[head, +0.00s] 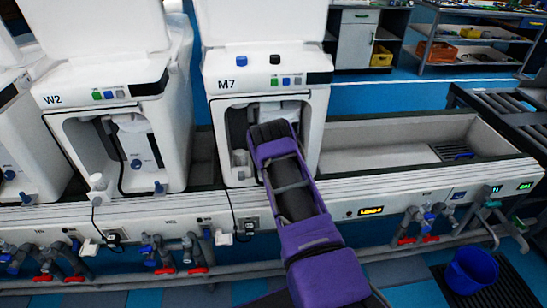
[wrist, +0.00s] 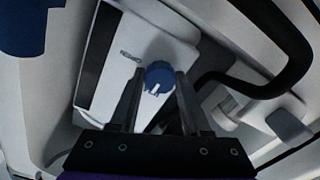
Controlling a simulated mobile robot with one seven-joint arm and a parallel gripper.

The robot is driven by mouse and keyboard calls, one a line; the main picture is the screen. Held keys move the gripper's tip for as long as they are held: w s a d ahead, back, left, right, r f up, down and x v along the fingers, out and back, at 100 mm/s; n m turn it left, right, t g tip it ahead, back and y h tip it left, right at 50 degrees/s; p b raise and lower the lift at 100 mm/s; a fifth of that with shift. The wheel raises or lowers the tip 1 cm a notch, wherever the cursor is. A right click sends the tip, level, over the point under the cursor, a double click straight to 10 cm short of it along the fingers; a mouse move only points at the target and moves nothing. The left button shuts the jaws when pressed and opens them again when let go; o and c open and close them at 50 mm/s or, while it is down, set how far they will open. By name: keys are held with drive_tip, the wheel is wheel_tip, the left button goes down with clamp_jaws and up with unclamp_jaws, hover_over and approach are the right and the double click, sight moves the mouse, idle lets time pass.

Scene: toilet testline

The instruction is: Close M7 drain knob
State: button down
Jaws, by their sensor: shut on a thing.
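The M7 unit (head: 270,85) is a white machine with an open front bay, in the middle of the head view. My gripper is inside its bay, and my purple arm hides much of the bay in the head view. In the wrist view a round blue drain knob (wrist: 159,77) with a white mark sits on a white housing (wrist: 150,45). My gripper (wrist: 158,80) has one finger on each side of the knob and is shut on it. The knob itself is hidden in the head view.
The W2 unit (head: 110,95) stands left of M7. A black hose (wrist: 265,88) curves close to the right finger in the wrist view. Valves with red and blue handles line the front below. A blue bucket (head: 471,270) is on the floor.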

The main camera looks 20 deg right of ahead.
drive_tip(key=shift+f+n, duration=0.1)
drive_tip(key=shift+n, duration=0.3)
drive_tip(key=shift+c, duration=1.8)
unclamp_jaws()
drive_tip(key=p+v, duration=0.2)
drive_tip(key=v, duration=1.5)
drive_tip(key=shift+s, duration=0.25)
